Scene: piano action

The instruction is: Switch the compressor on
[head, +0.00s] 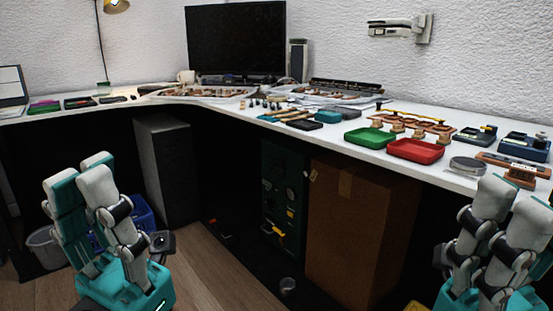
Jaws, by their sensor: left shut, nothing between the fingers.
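A dark green unit (284,190) stands under the desk and looks like the compressor. It has round gauges or knobs and a yellow lever-like part (278,231) low on its front. Its switch is too small to tell, and its left side lies in shadow. My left gripper (92,172) is at the lower left, fingers pointing up, shut and empty, well apart from the unit. My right gripper (512,200) is at the lower right edge, partly cut off, in front of the desk. Whether its fingers are open or shut is unclear.
A tall brown cardboard box (352,235) stands directly right of the green unit. A dark cabinet (166,168) and blue crate (140,213) stand to the left. The white desk (330,140) overhangs the unit. A small cup-like object (288,287) is on the floor.

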